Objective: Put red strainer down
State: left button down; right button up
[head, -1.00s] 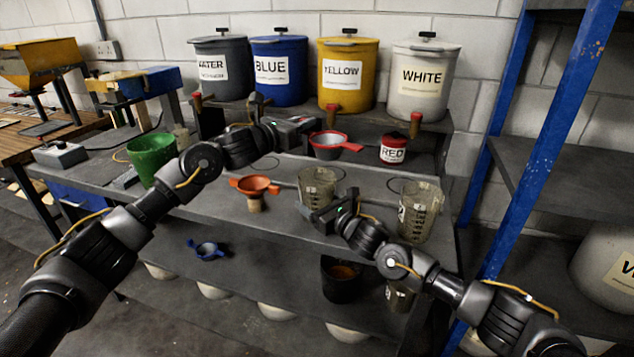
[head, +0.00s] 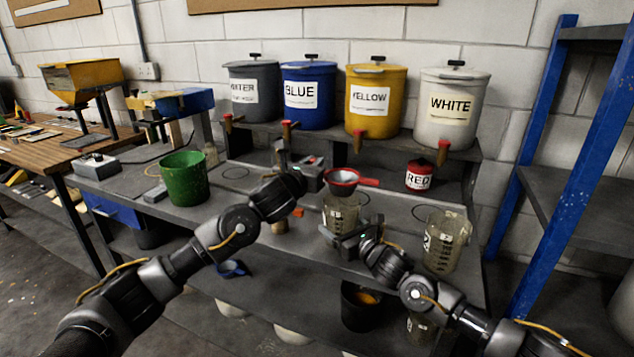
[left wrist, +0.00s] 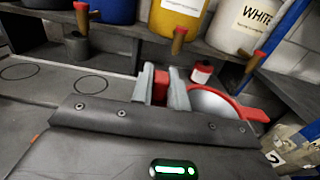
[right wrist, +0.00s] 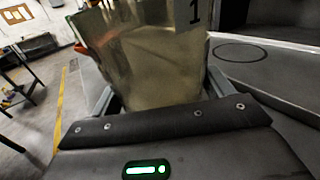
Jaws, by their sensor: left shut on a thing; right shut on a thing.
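The red strainer (head: 343,190) has a grey mesh bowl and a red handle pointing right in the head view. My left gripper (head: 316,176) is shut on a small red tab on its rim, opposite the handle. The strainer (left wrist: 213,101) also shows in the left wrist view. In the head view the bowl is just over the mouth of a clear measuring jug (head: 341,214); I cannot tell whether they touch. My right gripper (head: 347,238) is shut on that jug, marked "1" in the right wrist view (right wrist: 150,60).
A second jug (head: 447,243) stands right on the bench. A red can (head: 419,175) stands behind the strainer. Paint buckets (head: 452,108) with taps line the shelf behind. A green bucket (head: 184,180) stands left. An orange strainer (head: 299,212) is mostly hidden by my left arm.

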pick_arm(q)
jog(key=shift+f, duration=2.1)
jog(key=shift+f, duration=0.1)
jog(key=shift+f, duration=0.5)
jog(key=c, duration=1.4)
grip_release()
jog(key=shift+o, duration=0.2)
jog(key=shift+r, duration=0.1)
